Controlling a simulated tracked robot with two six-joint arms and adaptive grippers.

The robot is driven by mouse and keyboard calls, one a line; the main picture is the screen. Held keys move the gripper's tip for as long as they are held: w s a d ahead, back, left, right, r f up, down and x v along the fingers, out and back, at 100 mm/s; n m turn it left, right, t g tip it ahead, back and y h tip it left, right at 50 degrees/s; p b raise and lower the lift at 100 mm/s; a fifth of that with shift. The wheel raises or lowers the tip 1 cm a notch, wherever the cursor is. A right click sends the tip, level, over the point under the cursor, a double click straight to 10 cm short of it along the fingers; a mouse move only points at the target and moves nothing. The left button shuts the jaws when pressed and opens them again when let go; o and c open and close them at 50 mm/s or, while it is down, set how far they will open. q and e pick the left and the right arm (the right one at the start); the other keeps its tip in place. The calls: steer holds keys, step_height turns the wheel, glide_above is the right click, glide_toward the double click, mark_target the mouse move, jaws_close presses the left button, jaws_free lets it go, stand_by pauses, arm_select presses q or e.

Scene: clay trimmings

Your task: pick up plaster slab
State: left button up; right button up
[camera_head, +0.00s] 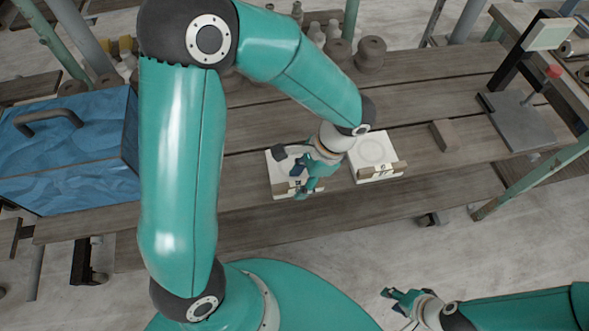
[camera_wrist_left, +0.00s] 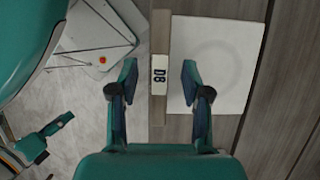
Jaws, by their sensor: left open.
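Two pale square plaster slabs lie on the plank table in the head view, a left one (camera_head: 280,182) and a right one (camera_head: 372,152). Each has a wooden strip with a small label at its near edge. My left gripper (camera_head: 309,187) is over the left slab and partly hides it. In the left wrist view its open fingers (camera_wrist_left: 158,82) are on either side of a wooden strip (camera_wrist_left: 160,36) with a dark-lettered label, beside a slab (camera_wrist_left: 218,62) with a faint ring. Contact cannot be told. My right gripper (camera_head: 401,300) is off the table's near side, apparently open and empty.
A blue-covered box (camera_head: 70,150) with a handle stands at the left. A small wooden block (camera_head: 445,135) lies right of the slabs. A stand with a grey base (camera_head: 520,125) is at the far right. Dark round pots (camera_head: 371,52) and bottles stand at the back.

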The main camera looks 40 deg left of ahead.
arm_select(q)
steer(key=shift+s+a+f, duration=0.15)
steer(key=shift+f, duration=0.4)
steer(key=shift+s, duration=0.1)
jaws_close()
